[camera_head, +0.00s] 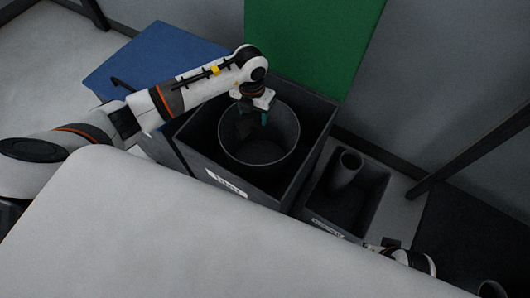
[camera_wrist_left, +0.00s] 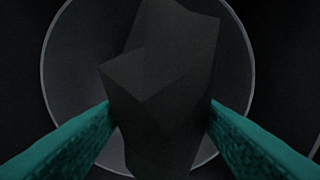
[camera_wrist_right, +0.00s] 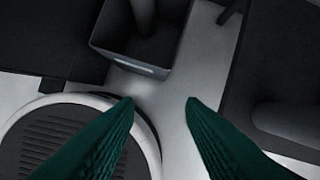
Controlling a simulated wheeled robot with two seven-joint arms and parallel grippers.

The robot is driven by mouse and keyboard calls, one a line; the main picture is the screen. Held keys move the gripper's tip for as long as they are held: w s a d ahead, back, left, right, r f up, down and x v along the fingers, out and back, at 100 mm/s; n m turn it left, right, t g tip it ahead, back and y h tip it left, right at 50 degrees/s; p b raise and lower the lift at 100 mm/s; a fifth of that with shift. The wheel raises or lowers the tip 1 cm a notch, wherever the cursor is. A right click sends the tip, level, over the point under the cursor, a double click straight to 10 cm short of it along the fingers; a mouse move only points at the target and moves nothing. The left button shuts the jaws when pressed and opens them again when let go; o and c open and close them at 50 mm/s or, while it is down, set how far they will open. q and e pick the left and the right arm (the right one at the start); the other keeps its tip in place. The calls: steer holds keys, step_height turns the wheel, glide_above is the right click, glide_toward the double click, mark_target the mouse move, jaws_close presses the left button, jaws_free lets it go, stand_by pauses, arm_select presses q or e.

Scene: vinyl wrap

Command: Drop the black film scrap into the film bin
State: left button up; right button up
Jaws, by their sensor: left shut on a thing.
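The black film scrap (camera_wrist_left: 162,75) is a crumpled, faceted dark piece between the teal fingers of my left gripper (camera_wrist_left: 162,112) in the left wrist view. My left gripper (camera_head: 254,120) is shut on it and holds it over the mouth of a round dark bin (camera_head: 285,117) in the head view. The dark scrap (camera_head: 245,128) hangs below the fingers there. The round bin's rim (camera_wrist_left: 248,60) surrounds the scrap in the left wrist view. The round bin stands inside a large grey box with a white label I cannot read. My right gripper (camera_wrist_right: 160,105) is open and empty.
The large grey box (camera_head: 190,150) stands beside a smaller grey box (camera_head: 375,190) holding an upright tube (camera_head: 346,168). A green panel (camera_head: 310,40) rises behind and a blue surface (camera_head: 150,55) lies left. A pale tabletop (camera_head: 200,245) fills the front.

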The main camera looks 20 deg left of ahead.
steer(key=shift+r, duration=0.2)
arm_select(q)
steer(key=o, duration=1)
steer(key=shift+r, duration=0.45)
step_height(320, 180, up, 11)
steer(key=shift+p, duration=1.05)
arm_select(e)
step_height(320, 180, down, 7)
steer(key=shift+s+f, duration=0.2)
steer(key=shift+s, duration=0.05)
